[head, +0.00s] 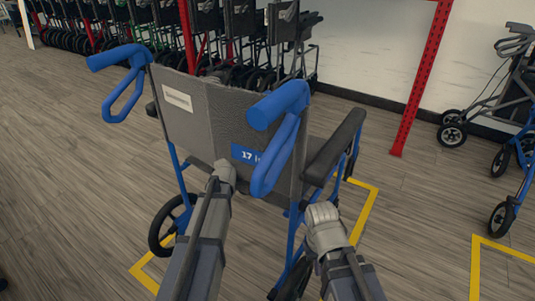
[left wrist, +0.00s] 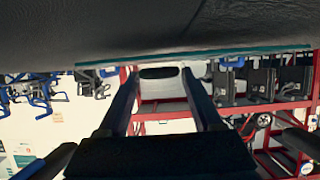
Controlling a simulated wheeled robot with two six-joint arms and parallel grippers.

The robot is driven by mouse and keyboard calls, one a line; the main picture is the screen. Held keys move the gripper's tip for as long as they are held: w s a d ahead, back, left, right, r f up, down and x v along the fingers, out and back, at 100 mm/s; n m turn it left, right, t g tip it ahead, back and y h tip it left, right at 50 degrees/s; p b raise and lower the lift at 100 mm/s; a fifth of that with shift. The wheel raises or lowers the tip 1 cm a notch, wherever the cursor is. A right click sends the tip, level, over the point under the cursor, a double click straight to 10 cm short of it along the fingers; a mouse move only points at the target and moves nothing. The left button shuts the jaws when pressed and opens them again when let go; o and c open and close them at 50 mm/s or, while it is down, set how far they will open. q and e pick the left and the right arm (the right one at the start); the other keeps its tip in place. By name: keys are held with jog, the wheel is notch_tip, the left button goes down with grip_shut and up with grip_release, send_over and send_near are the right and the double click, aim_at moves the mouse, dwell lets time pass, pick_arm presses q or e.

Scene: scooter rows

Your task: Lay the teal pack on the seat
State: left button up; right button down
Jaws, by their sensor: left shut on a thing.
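The wheelchair (head: 205,120) stands with its grey back towards me in the head view. Its backrest hides the seat. In the left wrist view only a thin teal edge of the teal pack (left wrist: 200,53) shows, along a dark surface that fills the top. My left gripper (left wrist: 160,78) is shut on the pack there, with a pale slotted piece between its fingers. In the head view my left arm ends against the backrest, and the fingers are hidden. My right gripper (head: 325,215) is near the chair's right rear side; its jaws are not clear.
Blue push handles (head: 280,105) stick out towards me above the arms. A dark armrest (head: 336,145) is on the right. Yellow floor lines (head: 360,215) surround the chair. Folded wheelchairs (head: 245,30) stand behind, and walkers (head: 510,110) at the right. Open floor lies left.

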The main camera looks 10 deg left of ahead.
pick_arm(q)
jog(key=shift+f+b, duration=0.5)
jog(key=shift+b, duration=0.05)
jog(key=o, duration=1.5)
jog(key=shift+s, duration=0.1)
